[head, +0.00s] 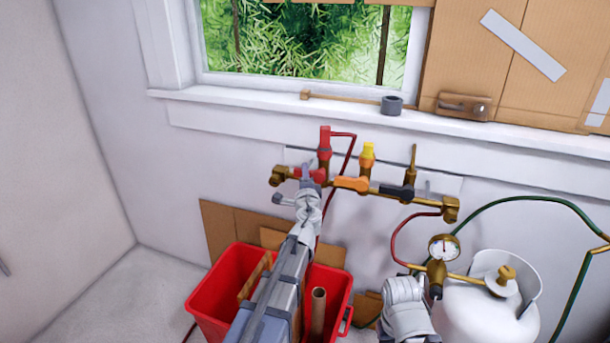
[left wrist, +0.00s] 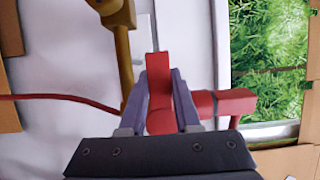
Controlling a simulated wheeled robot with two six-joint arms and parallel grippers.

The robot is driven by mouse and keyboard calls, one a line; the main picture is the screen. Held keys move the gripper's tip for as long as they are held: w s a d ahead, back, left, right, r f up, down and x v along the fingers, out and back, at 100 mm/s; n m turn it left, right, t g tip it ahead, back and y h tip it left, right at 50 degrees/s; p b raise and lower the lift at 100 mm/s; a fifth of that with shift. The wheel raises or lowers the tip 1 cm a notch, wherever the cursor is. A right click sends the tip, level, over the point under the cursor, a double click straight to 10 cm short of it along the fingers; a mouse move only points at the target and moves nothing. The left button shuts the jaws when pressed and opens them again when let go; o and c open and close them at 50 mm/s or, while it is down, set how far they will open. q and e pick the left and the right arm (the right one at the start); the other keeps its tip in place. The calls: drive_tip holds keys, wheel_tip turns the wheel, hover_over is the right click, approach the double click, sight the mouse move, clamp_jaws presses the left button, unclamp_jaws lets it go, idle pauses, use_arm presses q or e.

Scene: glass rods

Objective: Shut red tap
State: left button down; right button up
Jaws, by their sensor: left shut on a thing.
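The red tap's handle (head: 316,174) sits at the left end of the brass pipe (head: 274,176) on the wall. My left gripper (head: 306,180) is at this handle. In the left wrist view the red handle (left wrist: 158,72) stands between the two fingers of the gripper (left wrist: 159,100), which is shut on it. The handle looks roughly in line with the pipe. The red upright fitting (head: 325,142) rises above the tap and shows to the right in the left wrist view (left wrist: 234,103). Part of the handle is hidden by the gripper. My right arm shows at lower right, its fingers unclear.
An orange handle (head: 351,184) and a black handle (head: 397,191) sit further right on the pipe. A pressure gauge (head: 443,248) and white gas cylinder (head: 480,315) are at lower right. A red bin (head: 212,296) stands below. Red hoses run close by.

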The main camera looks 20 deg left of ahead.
use_arm(q)
drive_tip(key=c, duration=0.6)
unclamp_jaws()
drive_tip(key=shift+s, duration=0.1)
drive_tip(key=v, duration=0.7)
drive_tip(key=shift+s+d, duration=0.15)
drive_tip(key=shift+s, duration=0.2)
